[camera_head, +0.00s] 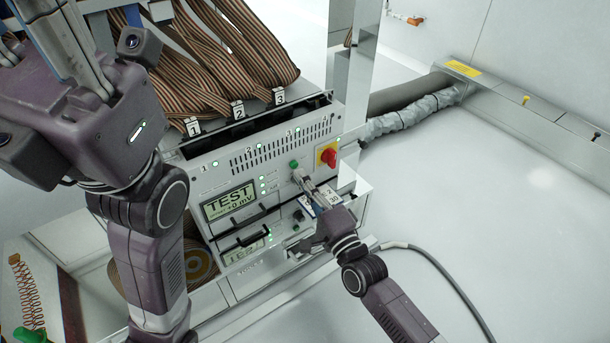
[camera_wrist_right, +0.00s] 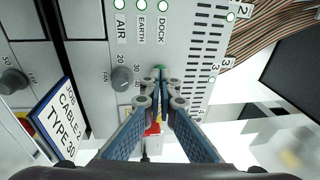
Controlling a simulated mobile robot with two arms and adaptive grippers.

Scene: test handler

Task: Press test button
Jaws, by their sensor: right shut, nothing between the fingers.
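The test handler's front panel (camera_head: 216,171) has a lit screen (camera_head: 229,203) reading TEST and ±0 mV. A green button (camera_head: 294,164) sits on the panel, right of the screen. My right gripper (camera_head: 299,175) is shut and empty, with its tips at the green button. In the right wrist view, the shut fingertips (camera_wrist_right: 161,82) cover most of the button, and a green edge (camera_wrist_right: 160,67) shows just beyond them. I cannot tell whether they touch it. My left gripper (camera_head: 75,50) is at the upper left, with its fingertips outside the frame.
A red rotary switch (camera_head: 328,157) on a yellow plate is close to the right of the button. Striped ribbon cables (camera_head: 205,55) lie above the panel. The white surface (camera_head: 490,210) at right is mostly clear.

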